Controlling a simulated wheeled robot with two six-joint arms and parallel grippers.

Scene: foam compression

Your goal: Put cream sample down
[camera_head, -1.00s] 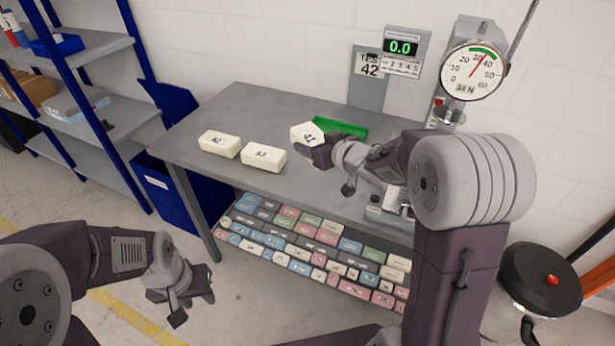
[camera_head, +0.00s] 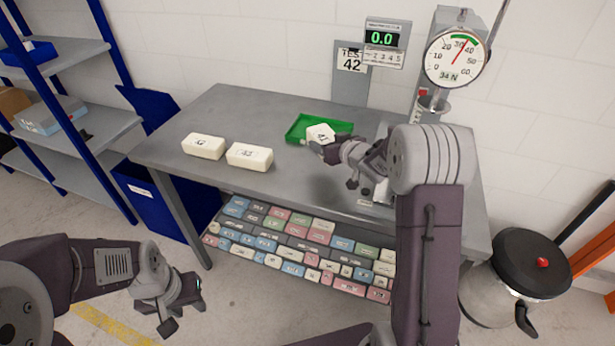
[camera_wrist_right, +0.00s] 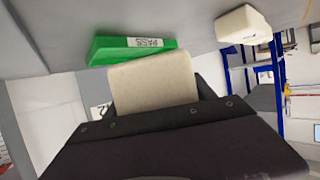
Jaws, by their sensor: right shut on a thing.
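A cream sample (camera_head: 321,133) is held in my right gripper (camera_head: 322,146), at the front right part of the green tray (camera_head: 300,128) in the head view. In the right wrist view the sample (camera_wrist_right: 153,82) sticks out from between the jaws, with the green tray (camera_wrist_right: 108,49) close beside it, marked "PASS". I cannot tell whether the sample touches the tray. Two more cream samples, one at the left (camera_head: 204,146) and one beside it (camera_head: 249,156), lie on the grey table. My left gripper (camera_head: 188,300) hangs low, away from the table; its jaws are unclear.
The press with a dial gauge (camera_head: 463,58) stands at the back right of the table (camera_head: 235,108). A shelf below holds several coloured samples (camera_head: 290,240). A blue bin (camera_head: 160,205) stands at the left, a lidded pot (camera_head: 528,275) at the right.

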